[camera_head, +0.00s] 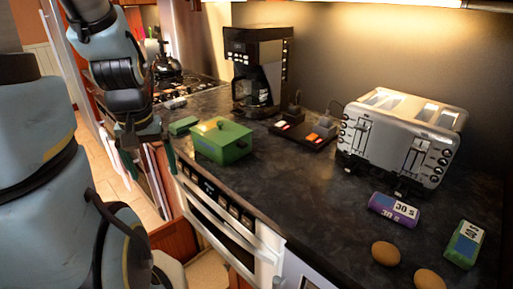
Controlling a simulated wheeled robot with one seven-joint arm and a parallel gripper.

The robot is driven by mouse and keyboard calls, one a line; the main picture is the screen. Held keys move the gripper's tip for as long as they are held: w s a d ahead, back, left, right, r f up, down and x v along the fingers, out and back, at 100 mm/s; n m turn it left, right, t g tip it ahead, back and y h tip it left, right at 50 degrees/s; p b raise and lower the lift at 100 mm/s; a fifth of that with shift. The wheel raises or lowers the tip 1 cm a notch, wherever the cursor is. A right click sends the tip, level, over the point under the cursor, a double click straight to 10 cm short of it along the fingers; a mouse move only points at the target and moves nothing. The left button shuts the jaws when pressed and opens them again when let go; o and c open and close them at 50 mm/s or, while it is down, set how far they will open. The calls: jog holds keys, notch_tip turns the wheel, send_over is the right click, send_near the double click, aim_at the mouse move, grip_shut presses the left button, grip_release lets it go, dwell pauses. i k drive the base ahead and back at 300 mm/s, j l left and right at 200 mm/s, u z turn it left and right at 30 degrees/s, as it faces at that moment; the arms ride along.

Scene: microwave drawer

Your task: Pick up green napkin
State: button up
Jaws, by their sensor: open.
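A small flat green item (183,125), perhaps the green napkin, lies on the dark counter just left of a green lidded box (222,143). It is too small to tell for sure what it is. My gripper (147,165) is open and empty. It points down at the left, beside the counter's front edge and left of the small green item. No napkin shows between its fingers.
A coffee maker (258,70) and a silver toaster (402,138) stand at the back. A purple pack (394,210), a green labelled pack (465,243) and two brown eggs (386,253) lie at the right. The oven-like front (215,212) is below the counter.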

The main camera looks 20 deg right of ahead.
aim_at(181, 126)
jog(key=z, duration=0.45)
jog(key=i+j+z, duration=0.2)
jog(key=j+z, duration=0.15)
jog(key=j, duration=1.55)
jog(key=j+z, duration=0.35)
jog(key=j, duration=1.5)
